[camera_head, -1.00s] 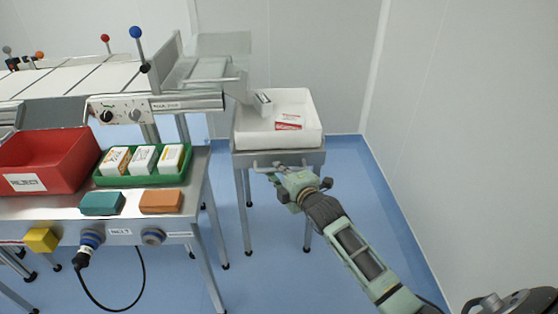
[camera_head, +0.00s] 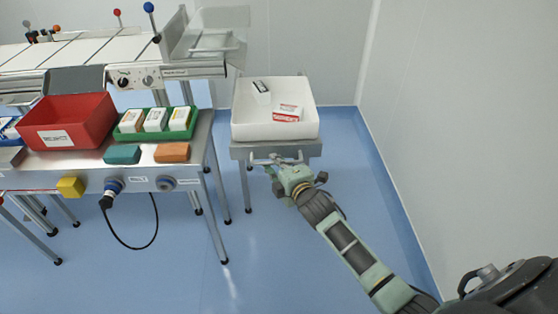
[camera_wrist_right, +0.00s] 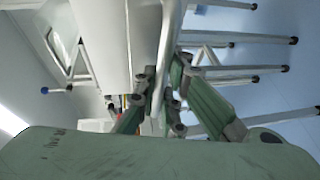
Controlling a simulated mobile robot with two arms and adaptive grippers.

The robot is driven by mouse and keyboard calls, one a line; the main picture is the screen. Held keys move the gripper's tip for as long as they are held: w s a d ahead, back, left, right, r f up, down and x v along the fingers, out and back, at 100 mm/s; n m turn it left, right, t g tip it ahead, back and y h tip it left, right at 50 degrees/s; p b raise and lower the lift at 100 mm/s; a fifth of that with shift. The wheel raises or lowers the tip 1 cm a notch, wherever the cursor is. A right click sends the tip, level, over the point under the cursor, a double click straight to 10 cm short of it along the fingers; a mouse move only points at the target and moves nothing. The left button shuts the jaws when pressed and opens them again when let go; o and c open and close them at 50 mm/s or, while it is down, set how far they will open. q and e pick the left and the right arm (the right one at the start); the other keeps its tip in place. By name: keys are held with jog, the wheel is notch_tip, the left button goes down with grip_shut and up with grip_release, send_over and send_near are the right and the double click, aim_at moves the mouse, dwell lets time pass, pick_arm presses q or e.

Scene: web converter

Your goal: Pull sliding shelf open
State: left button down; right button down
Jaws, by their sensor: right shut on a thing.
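The sliding shelf (camera_head: 240,152) is a grey metal plate on legs, right of the conveyor, with a white tray (camera_head: 315,128) on top. Two small boxes lie in the tray, one black and white (camera_head: 261,92), one red and white (camera_head: 287,112). A thin metal handle (camera_head: 262,161) runs along the shelf's front edge. My right gripper (camera_head: 285,168) is shut on this handle. In the right wrist view the green fingers (camera_wrist_right: 160,100) close around a pale bar (camera_wrist_right: 166,65). The fingers hide part of the handle. My left gripper is out of view.
Left stands a metal table (camera_head: 208,150) with a red bin (camera_head: 88,110), a green tray (camera_head: 118,135) of boxes and front buttons. A black cable (camera_head: 155,225) hangs below it. A white wall is close on the right. The blue floor in front is clear.

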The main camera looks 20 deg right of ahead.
jog(key=shift+a+r, duration=0.1)
jog(key=shift+r, duration=0.05)
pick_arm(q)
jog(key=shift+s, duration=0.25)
pick_arm(e)
jog(key=c, duration=1.9)
grip_release()
jog(key=shift+s, duration=0.1)
jog(key=shift+o, duration=0.2)
jog(key=shift+s, duration=0.1)
jog(key=s+r, duration=0.2)
jog(key=s, duration=0.9)
jog(key=shift+s, duration=0.3)
